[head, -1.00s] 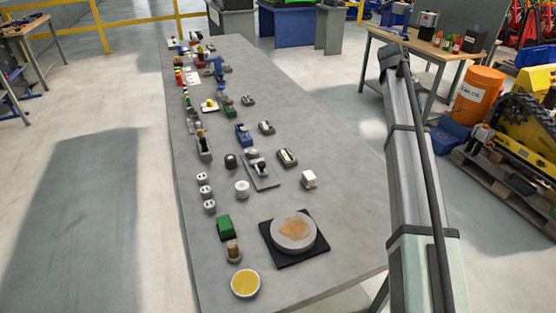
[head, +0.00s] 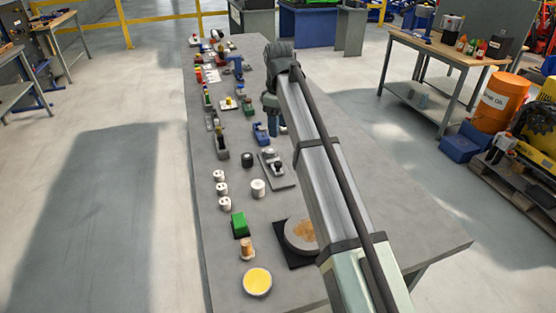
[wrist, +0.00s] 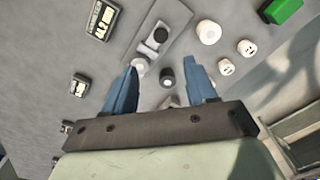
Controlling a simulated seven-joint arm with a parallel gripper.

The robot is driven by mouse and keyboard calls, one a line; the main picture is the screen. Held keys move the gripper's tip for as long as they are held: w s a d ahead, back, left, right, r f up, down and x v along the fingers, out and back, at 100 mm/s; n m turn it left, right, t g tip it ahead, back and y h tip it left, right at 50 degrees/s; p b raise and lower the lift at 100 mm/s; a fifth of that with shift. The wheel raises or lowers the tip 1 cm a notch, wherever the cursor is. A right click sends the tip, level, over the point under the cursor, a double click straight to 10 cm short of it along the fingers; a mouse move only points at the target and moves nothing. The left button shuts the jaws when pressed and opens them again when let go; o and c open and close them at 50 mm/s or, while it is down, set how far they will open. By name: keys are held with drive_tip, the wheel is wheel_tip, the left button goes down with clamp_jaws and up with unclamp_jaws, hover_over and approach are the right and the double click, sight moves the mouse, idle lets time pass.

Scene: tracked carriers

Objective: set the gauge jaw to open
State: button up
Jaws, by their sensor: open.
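The only thing that looks like a jaw-type gauge is a grey plate (head: 284,180) with a black knob and a round pale part. I cannot tell for sure that it is the gauge, nor how its jaw stands. In the wrist view the plate (wrist: 182,22) lies beyond my fingertips, its black knob (wrist: 160,36) near the middle and its pale round part (wrist: 138,66) beside the left fingertip. My gripper (wrist: 163,64) is open and empty, blue fingers apart. In the head view my gripper (head: 275,122) hangs above the table behind the plate, partly hidden by my arm.
A black round piece (wrist: 166,76) shows between my fingers. White cylinders (head: 258,188), a green block (head: 240,225) and a yellow-topped dish (head: 257,282) stand toward the near end. Devices with displays (wrist: 99,20) lie left in the wrist view. The table's right near part (head: 420,235) is bare.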

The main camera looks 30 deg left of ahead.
sight(278, 163)
wheel_tip(278, 163, down, 14)
drive_tip(key=shift+r, duration=0.15)
idle(0.5)
clamp_jaws()
idle(0.5)
